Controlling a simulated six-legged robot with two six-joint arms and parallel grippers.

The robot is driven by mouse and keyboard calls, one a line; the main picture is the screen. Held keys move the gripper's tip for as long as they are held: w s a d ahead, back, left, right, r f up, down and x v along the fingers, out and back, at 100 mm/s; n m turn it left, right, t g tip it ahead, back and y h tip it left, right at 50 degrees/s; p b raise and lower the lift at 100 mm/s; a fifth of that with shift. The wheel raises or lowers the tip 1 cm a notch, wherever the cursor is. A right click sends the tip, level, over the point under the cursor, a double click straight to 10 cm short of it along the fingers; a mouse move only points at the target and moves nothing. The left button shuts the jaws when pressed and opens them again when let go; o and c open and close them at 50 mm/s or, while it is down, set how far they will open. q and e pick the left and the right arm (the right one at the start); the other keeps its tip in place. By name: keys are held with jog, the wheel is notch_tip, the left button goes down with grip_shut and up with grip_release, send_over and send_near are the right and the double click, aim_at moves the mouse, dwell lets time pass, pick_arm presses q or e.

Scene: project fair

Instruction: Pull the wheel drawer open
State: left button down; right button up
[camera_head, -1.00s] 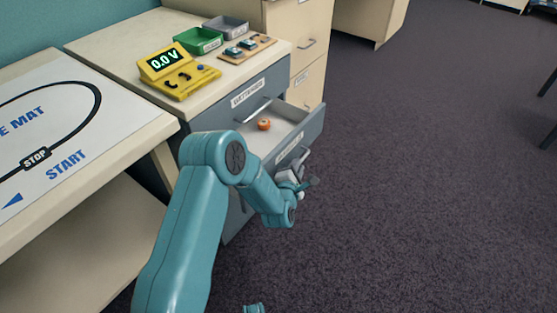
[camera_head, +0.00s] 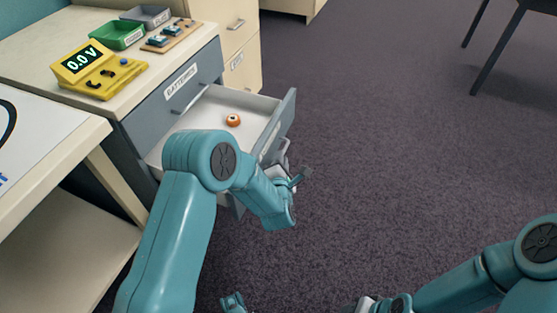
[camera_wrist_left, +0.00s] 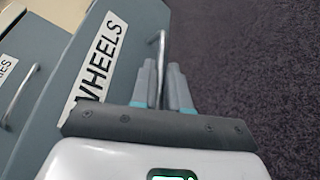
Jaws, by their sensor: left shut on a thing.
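The wheel drawer (camera_head: 202,126) is grey-blue with a light inside. It stands pulled out from the cabinet, with an orange wheel (camera_head: 233,120) lying in it. Its front carries a WHEELS label (camera_wrist_left: 97,57) in the left wrist view. My left gripper (camera_wrist_left: 162,88) is shut on the metal bar handle (camera_wrist_left: 161,45) of this drawer, with a finger on each side. In the head view my left gripper (camera_head: 282,158) is at the outer face of the drawer front, partly hidden by my arm.
The cabinet top holds a yellow meter (camera_head: 95,70), a green tray (camera_head: 118,34), a grey tray (camera_head: 146,16) and a wooden board (camera_head: 168,38). A mat table stands left. Carpet in front of the drawer is clear.

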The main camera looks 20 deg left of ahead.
pick_arm(q)
jog(key=c, duration=1.2)
grip_release()
jog(key=p+v, duration=0.3)
jog(key=v, duration=1.3)
jog(key=shift+s, duration=0.2)
jog(key=shift+f, duration=0.1)
